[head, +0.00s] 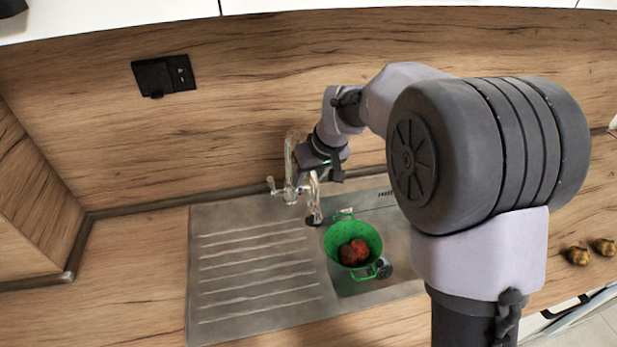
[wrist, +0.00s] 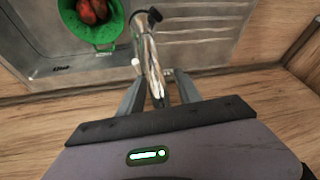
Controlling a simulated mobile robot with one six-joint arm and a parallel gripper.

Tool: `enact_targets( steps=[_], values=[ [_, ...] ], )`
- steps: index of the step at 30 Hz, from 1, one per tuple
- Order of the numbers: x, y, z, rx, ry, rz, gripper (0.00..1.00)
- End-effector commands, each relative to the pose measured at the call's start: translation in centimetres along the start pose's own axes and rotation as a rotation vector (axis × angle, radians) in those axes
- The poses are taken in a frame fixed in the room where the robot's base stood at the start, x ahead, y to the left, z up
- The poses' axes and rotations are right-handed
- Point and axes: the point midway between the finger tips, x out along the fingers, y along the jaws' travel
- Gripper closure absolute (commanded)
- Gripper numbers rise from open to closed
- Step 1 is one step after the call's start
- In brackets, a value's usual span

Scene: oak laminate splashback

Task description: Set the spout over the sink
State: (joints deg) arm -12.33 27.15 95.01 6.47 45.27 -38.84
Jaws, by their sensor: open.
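The chrome tap (head: 290,170) stands at the back edge of the steel sink. Its arched spout (head: 313,190) ends in a dark tip near the border between the drainboard and the basin (head: 400,245), left of the green colander. In the wrist view, the spout (wrist: 150,62) runs between my two fingers, its dark tip pointing away from me. My gripper (wrist: 160,90) is open, with a finger on each side of the spout; I cannot tell whether either touches it. In the head view my gripper (head: 312,172) is beside the tap, its fingers partly hidden.
A green colander (head: 339,232) with red fruit or vegetables (head: 354,252) sits in the basin. The ribbed drainboard (head: 245,300) to the left is empty. The wooden splashback (head: 230,120) is close behind the tap and carries a black socket (head: 163,76). Brownish items (head: 578,256) lie at far right.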

Motion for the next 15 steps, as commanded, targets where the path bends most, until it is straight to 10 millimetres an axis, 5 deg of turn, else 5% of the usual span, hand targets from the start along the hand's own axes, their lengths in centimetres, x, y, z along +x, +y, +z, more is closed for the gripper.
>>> enact_targets(
  steps=[8,15],
  values=[
    [0.31,0.00,-0.06,0.000,0.001,0.001,0.59],
    [0.29,0.00,-0.05,0.000,0.001,0.001,1.00]
  ],
)
